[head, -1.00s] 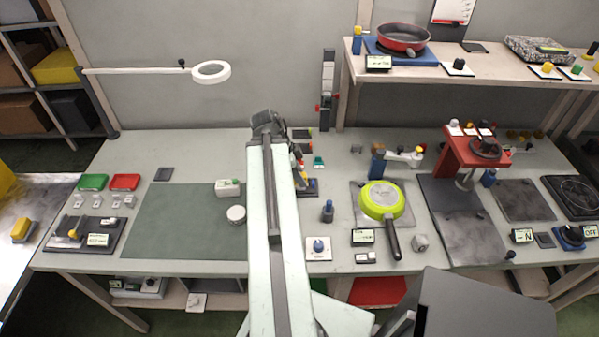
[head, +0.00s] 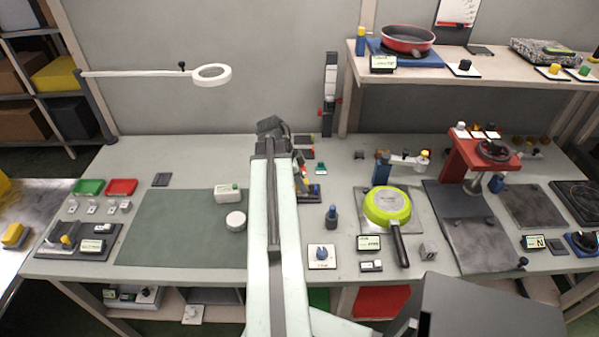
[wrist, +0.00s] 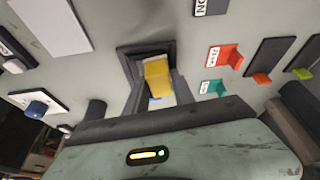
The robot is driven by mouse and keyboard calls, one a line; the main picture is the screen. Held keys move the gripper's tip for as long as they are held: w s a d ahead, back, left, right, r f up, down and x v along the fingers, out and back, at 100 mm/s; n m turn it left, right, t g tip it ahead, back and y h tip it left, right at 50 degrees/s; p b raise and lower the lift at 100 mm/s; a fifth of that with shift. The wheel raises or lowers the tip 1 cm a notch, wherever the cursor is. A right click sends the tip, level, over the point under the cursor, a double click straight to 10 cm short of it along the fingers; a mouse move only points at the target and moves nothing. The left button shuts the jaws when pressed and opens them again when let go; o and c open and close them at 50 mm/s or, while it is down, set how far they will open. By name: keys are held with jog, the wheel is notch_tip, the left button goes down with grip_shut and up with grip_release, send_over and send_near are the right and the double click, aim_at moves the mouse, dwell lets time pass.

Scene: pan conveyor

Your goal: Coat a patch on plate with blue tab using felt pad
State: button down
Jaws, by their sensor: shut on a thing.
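In the wrist view my gripper (wrist: 155,90) shows as two dark fingers on either side of a yellow block (wrist: 157,75). It is shut on this block, perhaps the handle of the felt pad; no felt face can be made out. A dark square-edged piece surrounds the block's far end. A small blue bit and a pale surface show just below the block; whether this is the plate with the blue tab I cannot tell. In the head view my arm hides the gripper and what it holds, beyond my dark wrist (head: 271,127).
A blue knob on a white card (wrist: 38,104) is at left. In the head view a green pan (head: 387,205) and red press (head: 478,155) stand right; the green mat (head: 180,230) is mostly bare.

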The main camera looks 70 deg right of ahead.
aim_at(305, 198)
jog(key=shift+w+d, duration=0.15)
jog(key=shift+d, duration=0.35)
jog(key=shift+w+d, duration=0.15)
jog(key=shift+d, duration=0.35)
jog(key=shift+s+a+f, duration=0.1)
jog(key=shift+s+a, duration=0.15)
jog(key=shift+a, duration=0.8)
jog(key=shift+s+a, duration=0.25)
jog(key=shift+a, duration=0.35)
jog(key=shift+s+a, duration=0.25)
jog(key=shift+a, duration=0.35)
jog(key=shift+s+a, duration=0.25)
jog(key=shift+a, duration=0.35)
notch_tip(305, 198, up, 3)
jog(key=p, duration=0.2)
jog(key=shift+w+f+p, duration=0.1)
jog(key=shift+f+p, duration=0.05)
jog(key=shift+p, duration=0.15)
jog(key=shift+r+p, duration=0.75)
jog(key=shift+r, duration=0.15)
notch_tip(305, 198, up, 3)
jog(key=p, duration=0.3)
jog(key=shift+r, duration=0.15)
